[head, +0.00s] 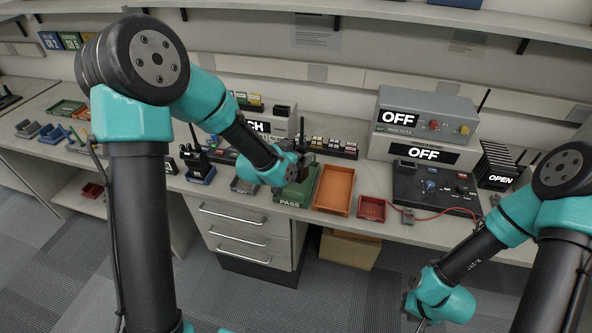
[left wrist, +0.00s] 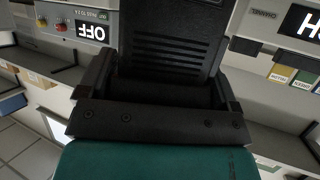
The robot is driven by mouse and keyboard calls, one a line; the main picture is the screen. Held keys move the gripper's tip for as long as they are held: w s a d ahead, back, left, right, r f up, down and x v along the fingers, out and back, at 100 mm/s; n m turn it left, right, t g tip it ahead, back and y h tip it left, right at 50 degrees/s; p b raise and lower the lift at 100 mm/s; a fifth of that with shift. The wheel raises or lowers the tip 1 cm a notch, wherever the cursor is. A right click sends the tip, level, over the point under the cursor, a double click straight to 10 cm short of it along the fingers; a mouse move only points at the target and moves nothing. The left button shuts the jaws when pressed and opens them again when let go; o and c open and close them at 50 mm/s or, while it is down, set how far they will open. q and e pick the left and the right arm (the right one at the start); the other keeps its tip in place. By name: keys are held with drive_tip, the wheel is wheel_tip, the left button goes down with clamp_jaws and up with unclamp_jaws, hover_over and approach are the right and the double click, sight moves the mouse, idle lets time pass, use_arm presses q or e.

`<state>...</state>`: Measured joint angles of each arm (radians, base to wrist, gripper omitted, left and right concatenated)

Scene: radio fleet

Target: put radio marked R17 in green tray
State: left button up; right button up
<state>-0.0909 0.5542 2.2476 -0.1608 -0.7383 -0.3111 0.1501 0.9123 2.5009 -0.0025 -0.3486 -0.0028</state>
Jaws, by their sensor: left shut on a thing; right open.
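The green tray (head: 289,203), marked PASS, lies on the bench at the front middle. My left gripper (head: 304,160) is over the back of this tray. In the left wrist view its jaws are shut on a black radio (left wrist: 168,45) with a ribbed speaker grille. No marking on the radio is readable, and in the head view my arm mostly hides it. I cannot tell whether the radio touches the tray. My right gripper (head: 421,322) is open and low at the bottom edge, in front of the bench, with its tips barely in view.
An orange tray (head: 334,188) and a red tray (head: 371,208) lie right of the green one. Another black radio (head: 197,161) stands in a blue holder to the left. A black panel (head: 435,187) with a red cable and a grey instrument (head: 425,118) reading OFF are at the right.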

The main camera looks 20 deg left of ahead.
use_arm(q)
drive_tip(key=shift+f, duration=1.05)
drive_tip(key=shift+f, duration=1.85)
drive_tip(key=shift+f, duration=0.15)
drive_tip(key=o, duration=1)
